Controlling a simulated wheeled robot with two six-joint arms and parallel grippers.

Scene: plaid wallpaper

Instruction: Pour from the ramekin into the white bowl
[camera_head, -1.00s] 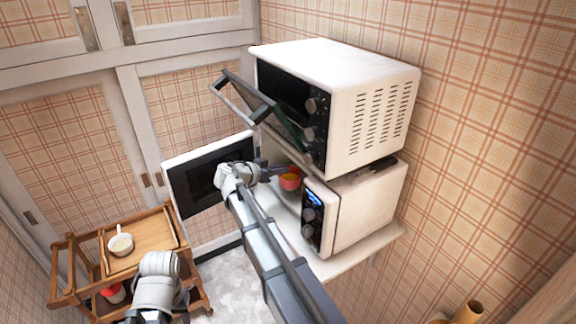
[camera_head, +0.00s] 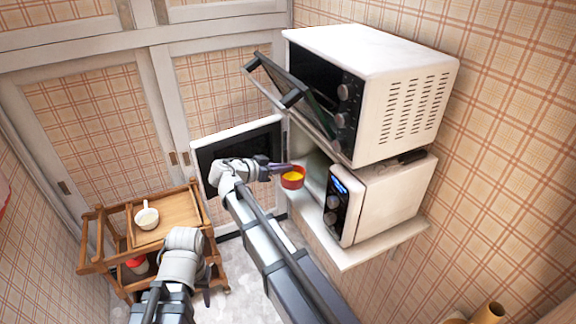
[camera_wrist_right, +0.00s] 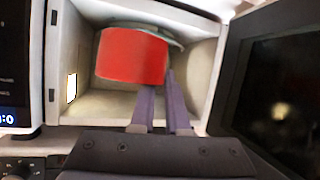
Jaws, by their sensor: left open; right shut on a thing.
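The red ramekin (camera_head: 293,182) has yellow contents and is roughly level in the head view. My right gripper (camera_head: 280,169) is shut on its rim and holds it in the air in front of the open lower microwave. In the right wrist view the ramekin (camera_wrist_right: 132,57) is beyond the fingers (camera_wrist_right: 160,108), with the pale cavity behind it. The white bowl (camera_head: 146,222) stands on the wooden cart at the left, with a pale handle rising from it. My left gripper (camera_head: 205,272) is open and low beside the cart; its fingers are mostly hidden.
The lower microwave (camera_head: 375,200) stands on a white shelf (camera_head: 350,258), its door (camera_head: 240,145) swung open to the left. An oven (camera_head: 385,95) with its door down sits above it. The wooden cart (camera_head: 180,212) has free top space right of the bowl. A red-topped container (camera_head: 137,264) stands below.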

